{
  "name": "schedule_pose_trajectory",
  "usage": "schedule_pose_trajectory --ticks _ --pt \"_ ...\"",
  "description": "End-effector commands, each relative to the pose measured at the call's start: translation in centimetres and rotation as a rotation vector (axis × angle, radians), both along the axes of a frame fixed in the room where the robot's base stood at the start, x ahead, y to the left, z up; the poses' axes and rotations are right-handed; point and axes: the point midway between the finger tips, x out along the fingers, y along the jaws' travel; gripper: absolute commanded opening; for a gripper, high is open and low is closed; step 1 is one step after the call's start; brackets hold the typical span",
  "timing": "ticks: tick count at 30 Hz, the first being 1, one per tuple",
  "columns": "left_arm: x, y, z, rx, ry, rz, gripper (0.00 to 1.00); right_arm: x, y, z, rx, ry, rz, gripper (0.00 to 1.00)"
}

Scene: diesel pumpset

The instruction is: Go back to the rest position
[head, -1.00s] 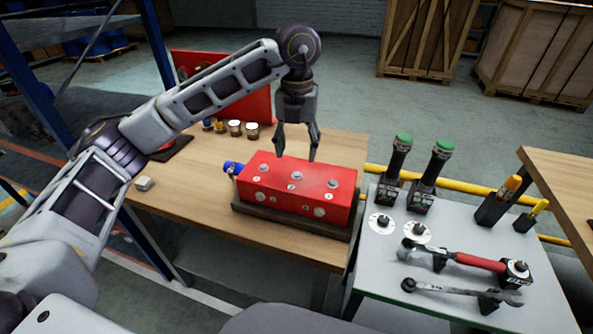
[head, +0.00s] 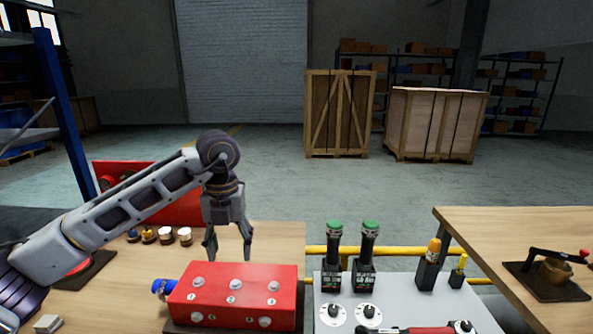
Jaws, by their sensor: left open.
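My left gripper (head: 228,250) is open and empty, pointing down. Its fingertips are above and behind the red block (head: 235,290), which has numbered bolts on top and a blue part on its left end. The block sits on a dark base on the wooden workbench. My left arm reaches in from the left side of the head view. My right gripper is not in view.
A grey tool stand (head: 403,290) right of the block holds two green-topped tools (head: 334,255), dials and a red-handled tool. A wooden table (head: 490,238) with a small device stands at the right. Wooden crates (head: 338,113) stand far back on open floor.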

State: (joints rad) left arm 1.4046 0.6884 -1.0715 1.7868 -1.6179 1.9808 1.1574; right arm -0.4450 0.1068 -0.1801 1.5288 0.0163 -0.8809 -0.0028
Motion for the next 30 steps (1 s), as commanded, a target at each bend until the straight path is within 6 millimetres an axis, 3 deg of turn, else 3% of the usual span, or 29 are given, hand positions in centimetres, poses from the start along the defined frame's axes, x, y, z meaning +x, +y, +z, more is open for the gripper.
schedule_pose_trajectory --ticks 1,14,30 --pt "0.0 0.0 1.1 0.0 0.0 0.0 0.57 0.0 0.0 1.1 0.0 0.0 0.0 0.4" --pt "0.0 0.0 5.4 0.0 0.0 0.0 0.57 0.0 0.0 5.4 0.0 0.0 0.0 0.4" --pt "0.0 0.0 7.1 0.0 0.0 0.0 0.57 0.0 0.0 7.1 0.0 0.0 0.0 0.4"
